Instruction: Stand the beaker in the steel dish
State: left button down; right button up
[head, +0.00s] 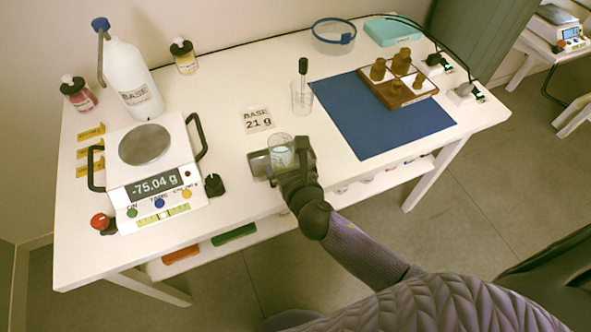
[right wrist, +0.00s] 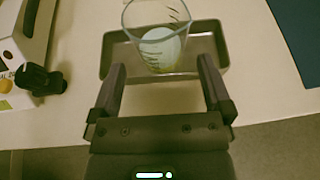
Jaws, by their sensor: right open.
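The beaker (head: 281,154) is clear glass with graduation marks and something pale in it. It stands upright within the rim of the steel dish (head: 258,165) at the table's front edge; the beaker also shows in the right wrist view (right wrist: 150,22), over the dish (right wrist: 113,56). My right gripper (head: 292,163) is open at the front of the dish and partly hides it. In the right wrist view the two fingers (right wrist: 162,66) are apart, with the beaker just beyond and between their tips. I cannot tell whether they touch it. My left gripper is not in view.
A scale (head: 152,190) reading -75.04 g stands left, with a black knob (head: 214,185) between it and the dish. A card reading BASE 21 g (head: 258,120), a beaker with a dropper (head: 302,96) and a blue mat (head: 375,125) lie behind and right. White table is clear between.

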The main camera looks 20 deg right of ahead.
jog(key=p+v, duration=0.2)
jog(key=v, duration=0.4)
jog(key=s+d+f+m+g, duration=0.2)
jog(key=s+f+m+g, duration=0.2)
jog(key=s+f+m, duration=0.5)
jog(key=s+d+f+m+g, duration=0.2)
jog(key=s+f+m+g, duration=0.35)
jog(key=f, duration=0.55)
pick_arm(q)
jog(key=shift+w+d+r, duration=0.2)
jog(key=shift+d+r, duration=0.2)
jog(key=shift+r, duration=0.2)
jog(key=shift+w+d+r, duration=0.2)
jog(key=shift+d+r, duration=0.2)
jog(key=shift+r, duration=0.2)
pick_arm(e)
jog(key=s+d+f+m+g, duration=0.1)
jog(key=s+f+m+g, duration=0.1)
jog(key=s+m, duration=0.7)
jog(key=s+d+f+m+g, duration=0.1)
jog(key=s+f+m, duration=0.2)
jog(key=s+m, duration=0.6)
jog(key=shift+s+f+g, duration=0.35)
jog(key=shift+s+f, duration=0.05)
jog(key=shift+s, duration=0.55)
